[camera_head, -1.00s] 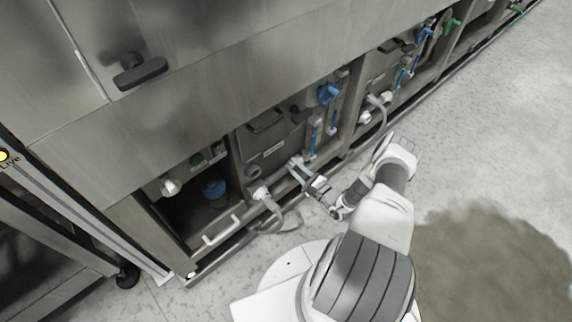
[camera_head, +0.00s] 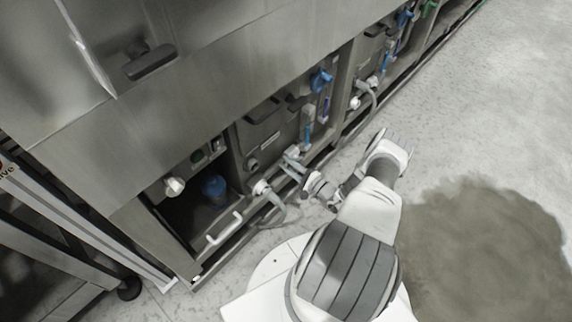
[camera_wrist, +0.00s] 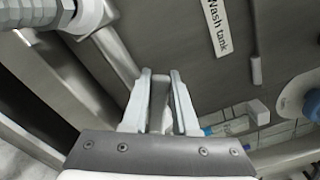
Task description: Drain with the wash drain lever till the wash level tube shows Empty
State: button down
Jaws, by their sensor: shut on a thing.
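My gripper (camera_head: 293,164) is at the low front of a grey tank panel. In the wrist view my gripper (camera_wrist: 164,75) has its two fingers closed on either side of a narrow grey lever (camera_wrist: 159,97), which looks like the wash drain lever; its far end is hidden. A label reading "Wash tank" (camera_wrist: 215,22) is on the panel just right of the fingers. Tubes with blue in them (camera_head: 307,132) stand right of my gripper in the head view. I cannot read their markings or level.
A grey hose (camera_head: 281,208) hangs from a white fitting left of my gripper. A white handle (camera_head: 225,229) and a blue part (camera_head: 214,187) are further left. A blue valve (camera_head: 320,80) is above the tubes. A brown wet patch (camera_head: 485,255) covers floor at the right.

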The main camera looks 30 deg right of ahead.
jog(key=shift+s+f, duration=0.1)
jog(key=shift+f, duration=0.15)
dwell(0.3)
jog(key=c, duration=0.7)
grip_release()
jog(key=shift+n, duration=0.3)
